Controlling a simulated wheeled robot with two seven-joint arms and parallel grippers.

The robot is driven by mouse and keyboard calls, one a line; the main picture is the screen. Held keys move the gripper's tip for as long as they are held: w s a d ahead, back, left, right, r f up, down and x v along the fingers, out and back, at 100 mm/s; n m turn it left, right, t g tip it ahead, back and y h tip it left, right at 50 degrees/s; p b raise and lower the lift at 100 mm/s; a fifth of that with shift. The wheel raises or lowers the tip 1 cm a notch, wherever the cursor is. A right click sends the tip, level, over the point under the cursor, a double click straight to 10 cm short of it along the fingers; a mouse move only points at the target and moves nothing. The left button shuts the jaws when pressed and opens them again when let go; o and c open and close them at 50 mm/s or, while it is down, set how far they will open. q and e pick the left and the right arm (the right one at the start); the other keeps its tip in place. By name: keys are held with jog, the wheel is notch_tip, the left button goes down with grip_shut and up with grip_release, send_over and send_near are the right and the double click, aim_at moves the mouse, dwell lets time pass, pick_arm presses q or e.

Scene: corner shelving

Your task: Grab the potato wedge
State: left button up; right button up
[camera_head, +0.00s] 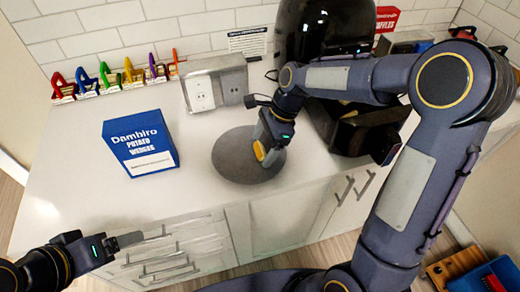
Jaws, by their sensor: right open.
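A small yellow-orange piece, which looks like the potato wedge (259,150), shows at the fingers of my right gripper (265,155), over the dark round plate (233,172). The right gripper is open and points down at the plate's right part. Its fingers partly hide the piece, and I cannot tell if they touch it. A blue box labelled potato wedges (140,143) stands on the counter left of the plate. My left gripper (128,240) is at the lower left, in front of the counter, away from the plate; its finger gap is not clear.
The white counter (75,190) is clear around the blue box. A grey outlet box (216,84) stands behind the plate. Colored clips (108,78) line the wall. A black appliance (365,128) stands right of the plate, partly behind my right arm.

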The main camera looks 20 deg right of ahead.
jog(key=shift+c, duration=0.3)
jog(key=c, duration=1)
jog(key=shift+r, duration=0.1)
